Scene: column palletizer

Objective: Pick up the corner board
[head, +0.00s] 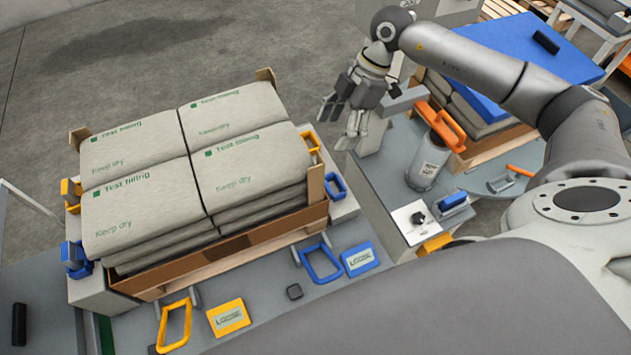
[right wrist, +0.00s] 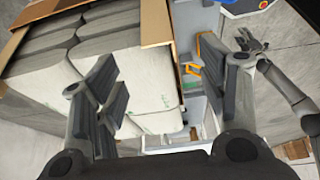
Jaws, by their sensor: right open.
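Tan corner boards stand upright at corners of the bag stack (head: 196,165). One corner board (head: 315,181) is at the near right corner, and others show at the back left (head: 79,139) and back right (head: 265,76). In the right wrist view a tan corner board (right wrist: 156,22) stands against the grey bags, beyond and between my fingers. My right gripper (head: 346,113) is open and empty, to the right of the stack and apart from the boards. Another dark gripper, apparently my left one (right wrist: 246,39), shows small in the right wrist view; its jaws are unclear.
Blue handles (head: 320,263) and yellow handles (head: 174,325) lie along the front ledge beside labelled plates. A blue sheet (head: 520,65) covers a second pallet behind my right arm.

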